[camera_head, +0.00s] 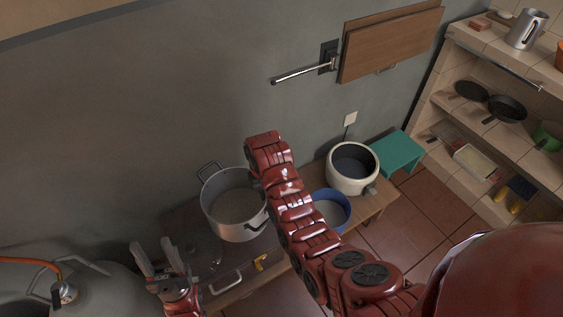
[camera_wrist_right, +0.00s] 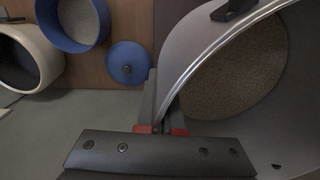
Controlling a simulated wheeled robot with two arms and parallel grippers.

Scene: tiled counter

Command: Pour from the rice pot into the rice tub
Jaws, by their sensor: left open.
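The rice pot (camera_head: 222,224), a large grey metal pot with side handles and grain inside, stands upright on the low wooden table. It fills the right of the right wrist view (camera_wrist_right: 187,40). The rice tub (camera_head: 345,215), blue and round with pale contents, is right of it, partly behind my right arm; it also shows in the wrist view (camera_wrist_right: 45,22). My right gripper (camera_wrist_right: 165,112) has its fingers on both sides of the pot's rim, seemingly closed on it; in the head view my arm hides it. My left gripper (camera_head: 154,248) is open and empty, left of the pot.
A cream round cooker (camera_head: 339,183) stands right of the tub. A blue lid (camera_wrist_right: 128,62) lies near the tub. A gas cylinder (camera_head: 105,288) stands at lower left; a teal stool (camera_head: 398,150) is at right.

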